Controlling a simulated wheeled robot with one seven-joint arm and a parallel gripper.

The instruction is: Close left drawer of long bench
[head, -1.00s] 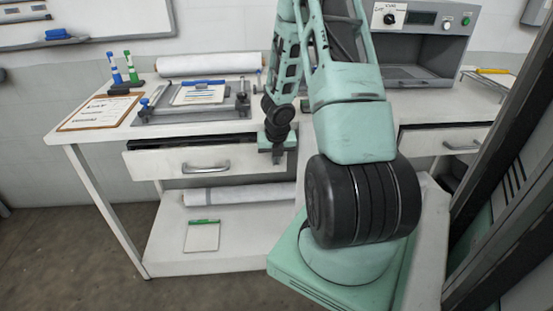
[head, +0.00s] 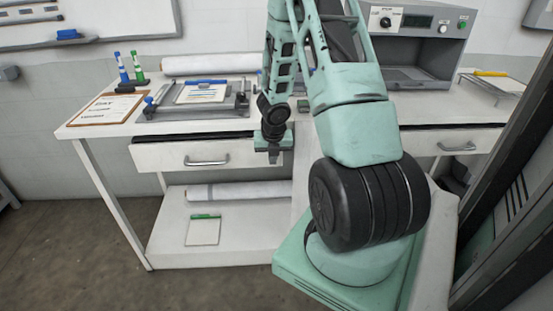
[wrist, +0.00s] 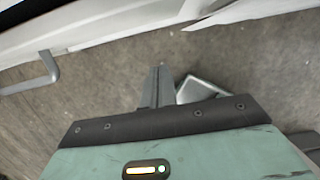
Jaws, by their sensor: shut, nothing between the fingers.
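The long white bench (head: 115,125) stands ahead of me. Its left drawer (head: 165,156) has a pale front with a grey bar handle (head: 207,161). A thin dark gap shows above its front, so it seems slightly out. My gripper (head: 273,157) is at the right end of that drawer's front, fingers pointing down. In the wrist view the gripper fingers (wrist: 158,85) are together and hold nothing. The drawer handle (wrist: 42,72) also shows there at the left. Whether the fingers touch the drawer front cannot be told.
The right drawer (head: 425,142) also has a dark gap above it. A grey machine (head: 408,75) and a paper-cutting jig (head: 160,113) stand on the bench top. The lower shelf (head: 165,240) holds a roll and a notepad. A dark frame (head: 520,180) rises close on the right.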

